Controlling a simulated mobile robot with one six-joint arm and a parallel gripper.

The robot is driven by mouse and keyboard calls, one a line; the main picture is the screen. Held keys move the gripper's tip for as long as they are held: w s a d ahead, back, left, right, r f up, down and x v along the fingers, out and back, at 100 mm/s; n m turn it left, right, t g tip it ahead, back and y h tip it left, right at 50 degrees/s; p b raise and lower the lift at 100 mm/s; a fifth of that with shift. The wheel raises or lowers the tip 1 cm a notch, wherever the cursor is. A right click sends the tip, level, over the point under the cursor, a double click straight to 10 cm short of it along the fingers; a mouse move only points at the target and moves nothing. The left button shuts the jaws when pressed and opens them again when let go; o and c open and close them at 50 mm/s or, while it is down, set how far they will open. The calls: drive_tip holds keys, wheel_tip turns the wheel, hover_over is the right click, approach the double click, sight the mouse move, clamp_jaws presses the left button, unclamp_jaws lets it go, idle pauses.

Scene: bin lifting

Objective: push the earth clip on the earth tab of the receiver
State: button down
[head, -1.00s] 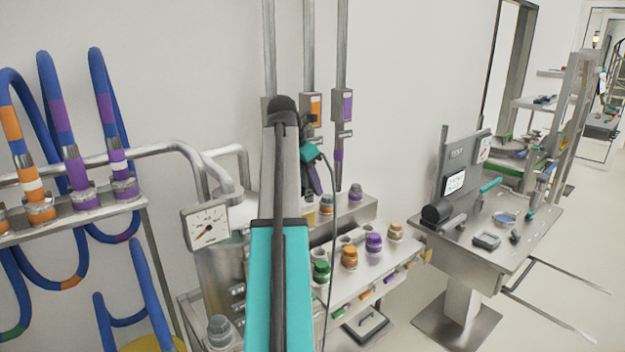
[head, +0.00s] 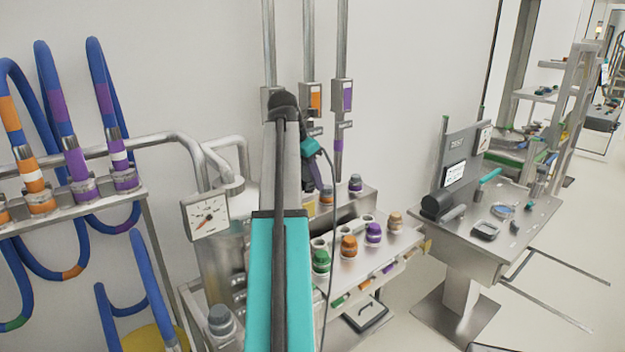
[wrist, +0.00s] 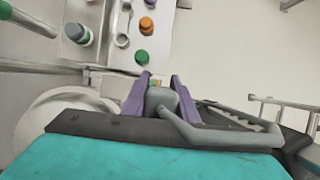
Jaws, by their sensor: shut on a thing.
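My gripper (wrist: 160,86) shows two purple fingers at the end of the arm. They are shut on a small grey piece (wrist: 161,100), which I take to be the earth clip. A grey bent lever and a toothed dark part lie to its right. In the head view my gripper (head: 317,178) is mostly behind the arm, and a thin dark cable (head: 333,225) hangs down from it. A steel vessel (head: 213,262), perhaps the receiver, stands left of the arm, partly hidden by it. I cannot make out the earth tab.
A steel bench (head: 372,262) with several coloured caps stands beyond and below the gripper. A pressure gauge (head: 206,215) sits on pipework at the left, near blue hoses (head: 60,110).

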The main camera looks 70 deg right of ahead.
sight(313, 201)
drive_tip(key=shift+f, duration=0.2)
drive_tip(key=shift+f, duration=1.25)
drive_tip(key=shift+f, duration=0.25)
drive_tip(key=shift+f, duration=0.9)
drive_tip(key=shift+f, duration=1.15)
idle(1.3)
drive_tip(key=c, duration=1.3)
unclamp_jaws()
drive_tip(key=shift+c, duration=0.2)
drive_tip(key=shift+r, duration=0.1)
